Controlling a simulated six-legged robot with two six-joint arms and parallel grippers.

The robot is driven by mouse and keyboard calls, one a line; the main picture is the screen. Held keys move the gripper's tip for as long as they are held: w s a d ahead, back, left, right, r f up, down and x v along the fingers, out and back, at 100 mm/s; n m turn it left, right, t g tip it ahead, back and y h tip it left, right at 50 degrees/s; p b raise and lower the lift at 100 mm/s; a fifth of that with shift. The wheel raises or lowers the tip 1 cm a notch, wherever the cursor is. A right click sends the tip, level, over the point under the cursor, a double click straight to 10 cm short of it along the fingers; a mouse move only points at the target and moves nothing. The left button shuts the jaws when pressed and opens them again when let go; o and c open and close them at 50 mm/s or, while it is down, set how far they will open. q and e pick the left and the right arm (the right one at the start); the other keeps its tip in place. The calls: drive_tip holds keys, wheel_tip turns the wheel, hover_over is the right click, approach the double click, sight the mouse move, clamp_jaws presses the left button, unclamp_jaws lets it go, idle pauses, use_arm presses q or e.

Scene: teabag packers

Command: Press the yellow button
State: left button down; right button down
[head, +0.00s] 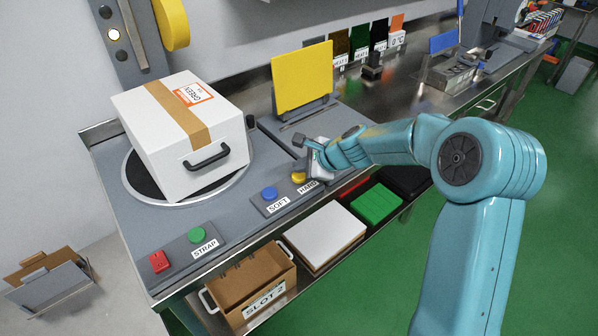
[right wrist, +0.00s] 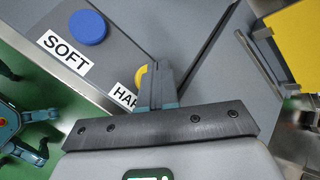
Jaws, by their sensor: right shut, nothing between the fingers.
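The yellow button (head: 298,178) sits on the grey panel by the HARD label, to the right of the blue button (head: 269,193) by the SOFT label. My right gripper (head: 306,178) is shut and empty, with its tips right at the yellow button. In the right wrist view the shut fingers (right wrist: 155,72) partly cover the yellow button (right wrist: 140,75). The blue button (right wrist: 88,27) shows clear of them. I cannot tell whether the fingertips touch the yellow button or whether it is pressed in. My left gripper is out of view.
A white box (head: 180,130) with brown tape stands on a round turntable. A yellow panel (head: 302,78) stands upright behind my right gripper. Red (head: 159,262) and green (head: 196,236) buttons sit by the STRAP label. A SLOT 2 carton (head: 255,290) is on the lower shelf.

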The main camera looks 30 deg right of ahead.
sight(302, 177)
drive_tip(key=shift+r, duration=0.3)
wheel_tip(302, 177, up, 5)
drive_tip(key=p, duration=0.5)
drive_tip(key=shift+f, duration=0.1)
idle(0.8)
